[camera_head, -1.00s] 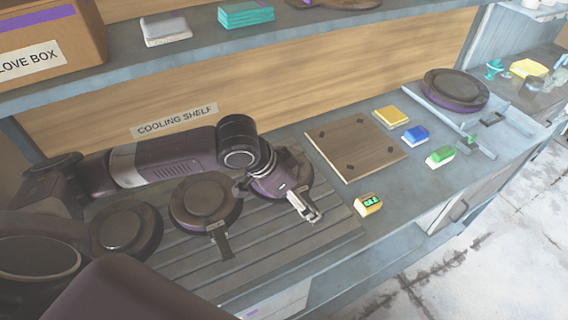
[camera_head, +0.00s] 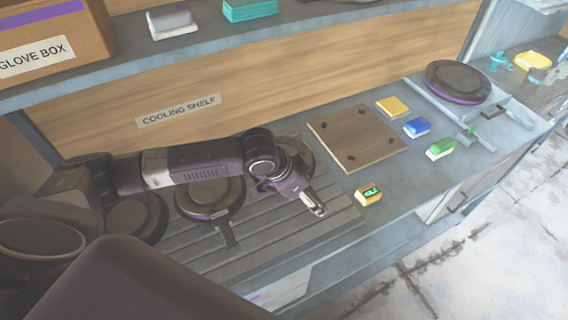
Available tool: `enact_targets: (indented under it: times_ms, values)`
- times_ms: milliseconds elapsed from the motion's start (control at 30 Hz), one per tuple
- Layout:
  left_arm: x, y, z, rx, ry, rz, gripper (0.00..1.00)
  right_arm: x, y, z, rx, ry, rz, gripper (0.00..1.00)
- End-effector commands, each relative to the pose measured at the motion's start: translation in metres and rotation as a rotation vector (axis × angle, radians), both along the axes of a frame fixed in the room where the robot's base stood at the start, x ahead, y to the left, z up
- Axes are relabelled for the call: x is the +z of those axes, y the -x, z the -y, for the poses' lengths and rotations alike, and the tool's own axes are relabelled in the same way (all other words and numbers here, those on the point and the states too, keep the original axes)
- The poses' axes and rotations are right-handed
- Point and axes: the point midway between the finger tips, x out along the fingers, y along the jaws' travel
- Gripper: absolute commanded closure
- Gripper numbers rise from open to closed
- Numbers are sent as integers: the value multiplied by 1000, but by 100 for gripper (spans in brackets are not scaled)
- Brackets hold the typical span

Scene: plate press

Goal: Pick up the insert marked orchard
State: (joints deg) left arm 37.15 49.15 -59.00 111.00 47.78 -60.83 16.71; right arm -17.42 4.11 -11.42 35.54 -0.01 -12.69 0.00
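No marking that reads "orchard" is legible, so I cannot tell which thing is that insert. Dark round discs lie on the slatted cooling shelf: one at the left (camera_head: 136,219), one in the middle with a handle (camera_head: 209,195), and one at the right (camera_head: 305,154), partly hidden behind my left arm. My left gripper (camera_head: 315,206) hangs over the shelf's right part, in front of the right disc. Its fingers are small and seen edge-on, so their opening is unclear. I see nothing held in them. My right gripper is not in view.
A wooden board (camera_head: 355,138) lies right of the slatted shelf. Near it are an orange device with a green display (camera_head: 368,195) and yellow (camera_head: 392,107), blue (camera_head: 417,128) and green (camera_head: 440,149) blocks. Another dark disc (camera_head: 458,81) sits far right. An upper shelf (camera_head: 200,44) overhangs behind.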

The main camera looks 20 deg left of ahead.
Motion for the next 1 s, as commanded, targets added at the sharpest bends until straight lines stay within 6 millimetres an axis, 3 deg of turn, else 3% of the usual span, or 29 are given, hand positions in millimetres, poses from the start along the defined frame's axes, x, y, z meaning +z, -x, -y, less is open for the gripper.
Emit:
enact_targets:
  times_ms: [33, 400, 767, 1000]
  values:
    - [0, 0, -1, 1, -3, 0, 32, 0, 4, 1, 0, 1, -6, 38]
    - [2, -2, -2, 0, -4, 7, 70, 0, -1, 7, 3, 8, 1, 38]
    - [8, -3, -1, 1, -3, 8, 70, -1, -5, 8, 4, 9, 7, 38]
    - [41, -4, -1, -1, -2, 15, 70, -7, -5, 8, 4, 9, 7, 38]
